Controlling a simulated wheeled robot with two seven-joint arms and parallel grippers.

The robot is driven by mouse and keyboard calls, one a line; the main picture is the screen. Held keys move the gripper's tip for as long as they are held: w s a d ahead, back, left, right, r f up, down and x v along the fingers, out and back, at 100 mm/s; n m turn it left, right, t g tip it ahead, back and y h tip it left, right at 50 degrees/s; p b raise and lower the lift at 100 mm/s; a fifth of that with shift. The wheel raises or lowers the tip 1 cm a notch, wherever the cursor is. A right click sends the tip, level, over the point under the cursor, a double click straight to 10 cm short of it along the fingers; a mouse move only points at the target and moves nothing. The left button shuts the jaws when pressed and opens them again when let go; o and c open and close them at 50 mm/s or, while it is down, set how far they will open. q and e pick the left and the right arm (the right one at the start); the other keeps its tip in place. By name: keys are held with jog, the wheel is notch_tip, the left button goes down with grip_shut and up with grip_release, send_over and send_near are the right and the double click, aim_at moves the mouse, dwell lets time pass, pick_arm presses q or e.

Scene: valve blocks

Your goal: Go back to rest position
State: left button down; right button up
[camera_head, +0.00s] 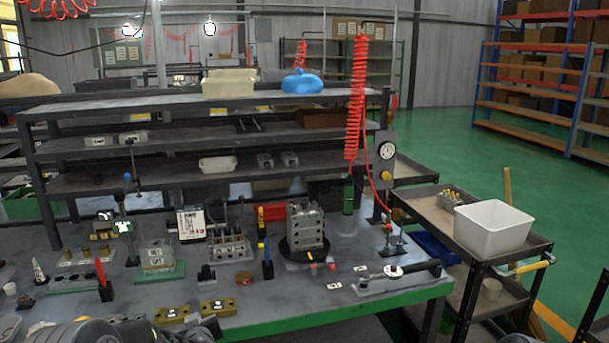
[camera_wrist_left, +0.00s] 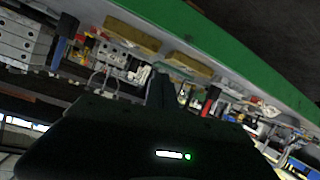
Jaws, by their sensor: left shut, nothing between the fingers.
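My left gripper (camera_wrist_left: 160,92) shows in the left wrist view as dark fingers closed together, with nothing held. In the head view, grey parts of my left arm come in at the bottom left edge, low in front of the bench. My right gripper is not seen in the head view. The workbench (camera_head: 330,318) has a green front edge, which also runs across the top of the left wrist view (camera_wrist_left: 220,50). A grey valve block (camera_head: 305,226) stands upright on a black round base on the bench.
Two brass blocks (camera_head: 172,315) (camera_head: 217,307) lie near the bench's front edge, close to my left arm. Another metal block (camera_head: 157,257) sits on a green plate. A torque wrench (camera_head: 395,271) lies at right. A cart with a white bin (camera_head: 493,228) stands right of the bench.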

pick_arm(q)
jog(key=s+d+f+m+g+h, duration=0.25)
jog(key=s+d+f, duration=0.35)
jog(key=s+f, duration=0.3)
jog(key=s+d+f+m+g+h, duration=0.1)
jog(key=s+d+f+g+h, duration=0.2)
jog(key=s+d+f, duration=0.5)
jog(key=s+d+f+g+h, duration=0.2)
jog(key=s+d+f+g, duration=0.1)
jog(key=s, duration=1.1)
jog(key=s+d+f+m+g+h, duration=0.1)
jog(key=s+d+f+g, duration=0.2)
jog(key=s, duration=1)
jog(key=shift+s+d+f+h, duration=0.4)
jog(key=shift+d+f, duration=0.35)
jog(key=shift+f, duration=0.2)
